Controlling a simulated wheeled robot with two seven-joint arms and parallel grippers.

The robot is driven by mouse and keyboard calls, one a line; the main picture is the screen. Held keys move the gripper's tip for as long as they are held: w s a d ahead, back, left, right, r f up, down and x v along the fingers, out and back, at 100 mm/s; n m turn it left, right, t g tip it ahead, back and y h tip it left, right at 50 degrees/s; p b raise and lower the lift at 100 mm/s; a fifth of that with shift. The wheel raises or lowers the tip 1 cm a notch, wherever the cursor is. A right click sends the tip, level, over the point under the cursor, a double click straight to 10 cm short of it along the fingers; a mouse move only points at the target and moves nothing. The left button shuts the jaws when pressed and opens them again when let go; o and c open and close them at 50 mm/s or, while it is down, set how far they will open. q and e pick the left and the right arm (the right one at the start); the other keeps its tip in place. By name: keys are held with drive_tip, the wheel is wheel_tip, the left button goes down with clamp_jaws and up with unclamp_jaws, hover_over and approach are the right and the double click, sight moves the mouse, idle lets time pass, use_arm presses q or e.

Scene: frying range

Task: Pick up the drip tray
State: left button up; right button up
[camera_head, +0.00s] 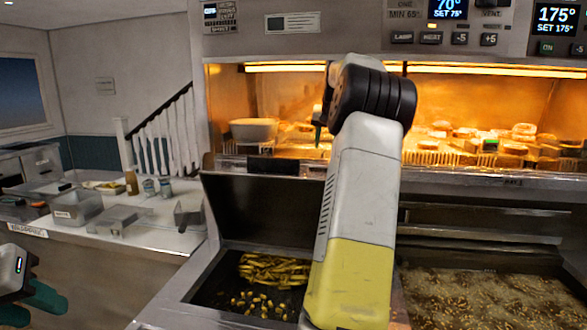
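No thing in view is clearly marked as the drip tray. Shallow metal trays stand on the left counter: a deeper one (78,208), a low one (118,220) and a tilted one (189,212) at the counter's right end. My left gripper (36,304) is at the lower left edge, in front of the counter; its green fingers are apart with nothing seen between them. My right arm rises across the middle to the heated cabinet. My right gripper (318,132) is mostly hidden behind its wrist; only a dark green fingertip shows.
The lit heated cabinet holds a pale tub (254,130) and several food pieces on wire racks (440,157). Below are a fryer bay with fries (273,270) and a bubbling oil vat (490,300). Bottles (131,181) stand at the counter's back.

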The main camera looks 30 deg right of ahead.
sight(324, 151)
drive_tip(key=x, duration=0.4)
drive_tip(key=shift+w+f, duration=0.15)
drive_tip(key=shift+f, duration=0.15)
clamp_jaws()
drive_tip(key=shift+a+f, duration=0.1)
drive_tip(key=shift+f, duration=0.05)
idle(0.9)
